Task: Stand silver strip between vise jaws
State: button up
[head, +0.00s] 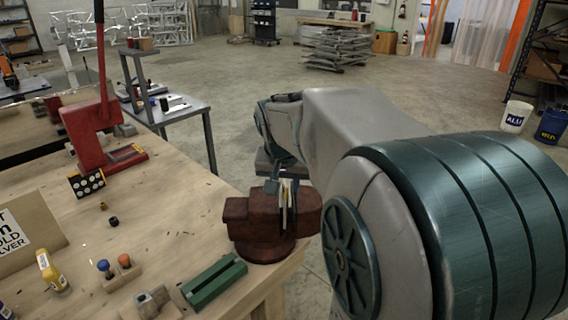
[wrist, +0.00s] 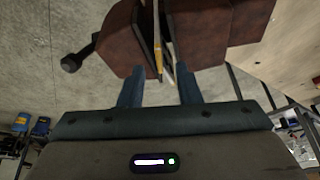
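The red-brown vise (head: 250,221) stands at the table's right front corner. A thin upright strip (head: 284,207), pale with a yellowish tint, stands in the gap between the vise jaws. In the wrist view the strip (wrist: 158,50) shows as a narrow yellowish-brown edge between the dark jaw plates of the vise (wrist: 212,32). My gripper (wrist: 159,88) is open, with its two blue fingers apart on either side of the strip's near end. I see no finger touching it. In the head view my gripper (head: 280,183) is above the vise and partly hidden by my arm.
A green slotted block (head: 214,283), a small grey block (head: 152,300) and a wooden holder with blue and orange knobs (head: 118,272) lie left of the vise. A yellow bottle (head: 52,272) and a red lever press (head: 95,135) stand farther left.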

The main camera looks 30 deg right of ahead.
jog(key=v, duration=1.1)
jog(key=shift+w, duration=0.1)
